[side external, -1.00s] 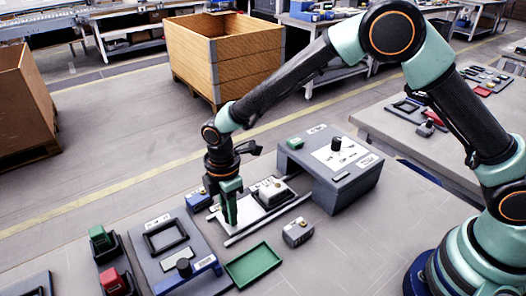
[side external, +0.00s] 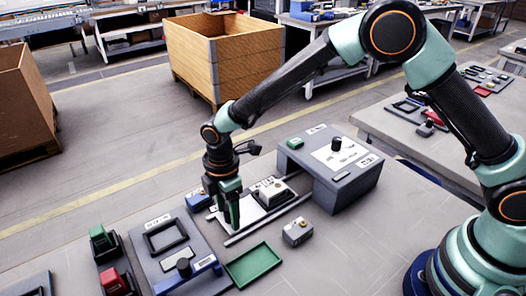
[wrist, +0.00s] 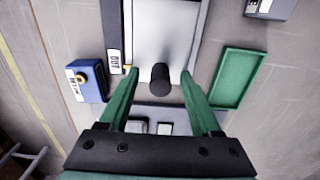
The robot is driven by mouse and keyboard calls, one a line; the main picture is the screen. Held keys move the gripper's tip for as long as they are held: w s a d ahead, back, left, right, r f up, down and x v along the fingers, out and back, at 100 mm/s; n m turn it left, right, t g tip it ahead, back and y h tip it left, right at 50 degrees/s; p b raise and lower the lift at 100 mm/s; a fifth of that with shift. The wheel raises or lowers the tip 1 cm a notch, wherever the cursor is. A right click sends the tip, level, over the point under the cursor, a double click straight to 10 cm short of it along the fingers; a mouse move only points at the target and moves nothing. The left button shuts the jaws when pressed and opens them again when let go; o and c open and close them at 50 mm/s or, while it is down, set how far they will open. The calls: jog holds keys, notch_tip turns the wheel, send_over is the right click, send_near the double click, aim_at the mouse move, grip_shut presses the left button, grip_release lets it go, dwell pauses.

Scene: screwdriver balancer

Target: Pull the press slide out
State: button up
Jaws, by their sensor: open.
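The press slide is a pale plate on rails (side external: 252,213), standing partly out from the grey press housing (side external: 340,170). A white block in a dark holder (side external: 271,193) sits on it. In the wrist view the slide plate (wrist: 165,35) runs to the top edge, with an upright black knob (wrist: 160,78) near its outer end. My gripper (side external: 232,222) points down over that end. In the wrist view its green fingers (wrist: 159,88) stand apart, one each side of the knob. Gaps show on both sides. The knob is hidden behind the fingers in the side view.
A blue box (wrist: 87,81) stands left of the slide in the wrist view. A green tray (wrist: 238,78) lies to its right. A small grey box (side external: 298,231) stands near the housing. A grey fixture (side external: 180,255) lies at the slide's outer end. Bare table lies at front right.

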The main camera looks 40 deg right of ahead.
aim_at(253, 208)
jog(key=shift+r, duration=3.4)
jog(key=shift+r, duration=0.1)
jog(key=d+r+m+t, duration=0.1)
jog(key=d+r+m, duration=0.3)
jog(key=d+r, duration=0.3)
jog(key=s+d+r+m+t, duration=0.2)
jog(key=s+d+r+m, duration=0.2)
jog(key=s+d+m, duration=0.2)
jog(key=s+d+r+m+t, duration=0.2)
jog(key=s+d+r+m, duration=0.2)
jog(key=d, duration=0.7)
jog(key=s+m, duration=0.2)
jog(key=m, duration=0.2)
jog(key=shift+s+r+t, duration=0.25)
jog(key=shift+t, duration=0.05)
